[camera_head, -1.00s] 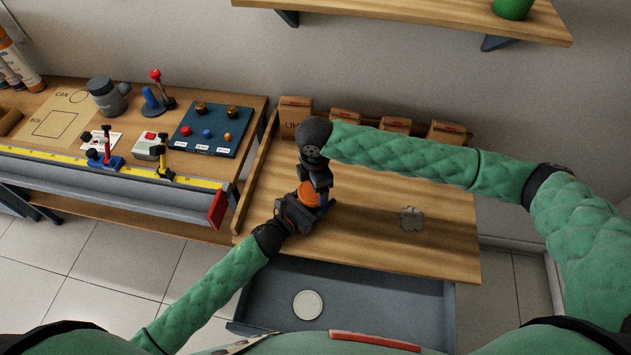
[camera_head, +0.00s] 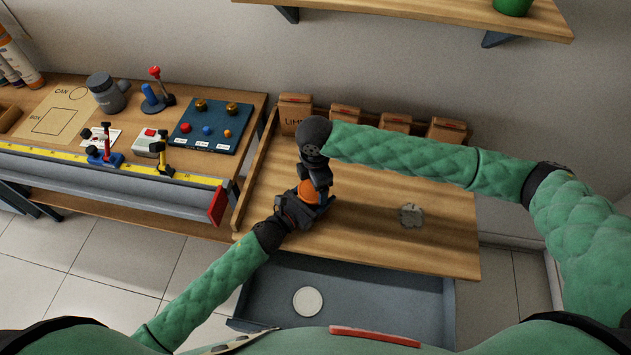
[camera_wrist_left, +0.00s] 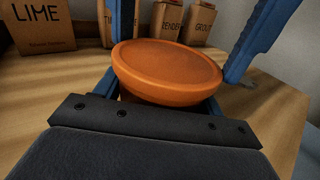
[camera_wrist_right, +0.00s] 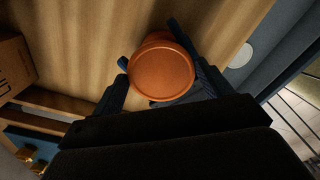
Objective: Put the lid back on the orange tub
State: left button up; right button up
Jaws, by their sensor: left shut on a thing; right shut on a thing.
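The orange tub (camera_head: 308,189) is over the wooden worktop, between my two grippers. Its round orange top, which looks like the lid (camera_wrist_right: 162,74), fills the middle of the right wrist view and also shows in the left wrist view (camera_wrist_left: 168,62). My left gripper (camera_head: 306,206) is shut on the tub from the near side. My right gripper (camera_head: 314,180) comes from above and is shut on the lid, its fingers at opposite edges. The lid is at the tub's mouth; whether it is fully seated I cannot tell. Grippers hide most of the tub's wall.
Cardboard boxes (camera_head: 296,112) line the back of the worktop (camera_head: 375,220). A grey clover-shaped piece (camera_head: 411,214) lies to the right. A white disc (camera_head: 307,302) lies in the open grey drawer (camera_head: 390,300). A bench with tools (camera_head: 130,140) stands left. The worktop's right side is mostly clear.

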jog(key=shift+f, duration=0.35)
jog(key=o, duration=0.9)
jog(key=shift+o, duration=0.2)
jog(key=shift+r, duration=3.95)
pick_arm(q)
jog(key=o, duration=1.4)
jog(key=shift+o, duration=0.2)
jog(key=shift+s+a, duration=0.1)
pick_arm(e)
jog(key=shift+f, duration=0.1)
